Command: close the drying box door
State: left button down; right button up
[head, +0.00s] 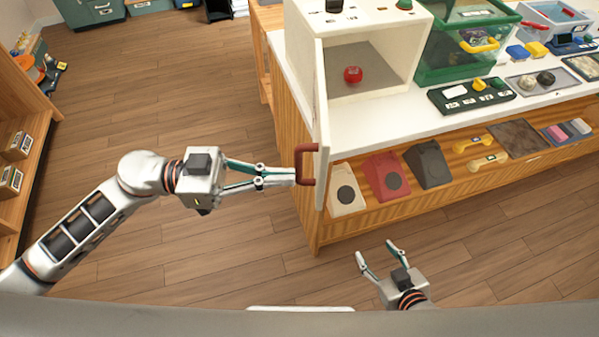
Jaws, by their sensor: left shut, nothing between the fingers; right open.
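The drying box (299,47) is a cream box on the white counter top. Its door (321,125) stands wide open, swung out past the counter's front edge and seen nearly edge-on. A red-brown handle (313,165) is on the door's left side. A red round object (352,75) lies inside the box. My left gripper (293,176) is shut and empty, with its fingertips at the handle; I cannot tell whether they touch it. My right gripper (375,252) is open and empty, low over the floor in front of the counter.
A green-framed clear box (440,60) stands right of the drying box. A dark tray (470,97) with small parts lies on the counter. Phone bodies (386,176) and yellow handsets (487,162) sit on the lower shelf. A wooden shelf (30,125) stands far left. The floor between is clear.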

aim_at(318, 176)
pick_arm(q)
jog(key=shift+d, duration=1.75)
jog(key=shift+w+d, duration=0.1)
jog(key=shift+d, duration=0.05)
